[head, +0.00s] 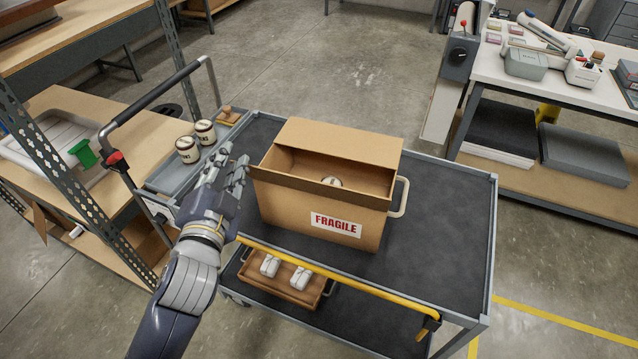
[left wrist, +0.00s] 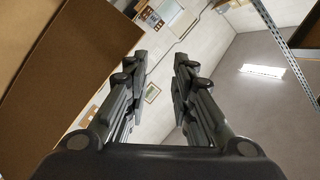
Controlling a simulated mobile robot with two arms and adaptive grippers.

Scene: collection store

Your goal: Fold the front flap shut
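A cardboard box (head: 282,204) with a red FRAGILE label stands on the cart. Its front flap (head: 320,188) shows as a darker strip along the front top edge; its exact angle is hard to tell. The opening behind it is uncovered, and a pale-lidded jar (head: 331,181) shows inside. A lighter flap (head: 340,141) spans the far side. My left gripper (head: 240,165) is open and empty, beside the box's front left corner. The left wrist view shows its fingers apart (left wrist: 160,75), with brown cardboard (left wrist: 65,75) to their left. My right gripper is out of view.
Jars (head: 188,149) stand in a grey side tray at the cart's left. The cart top (head: 450,220) is clear on the right. A wooden tray (head: 283,283) with white items sits on the lower shelf.

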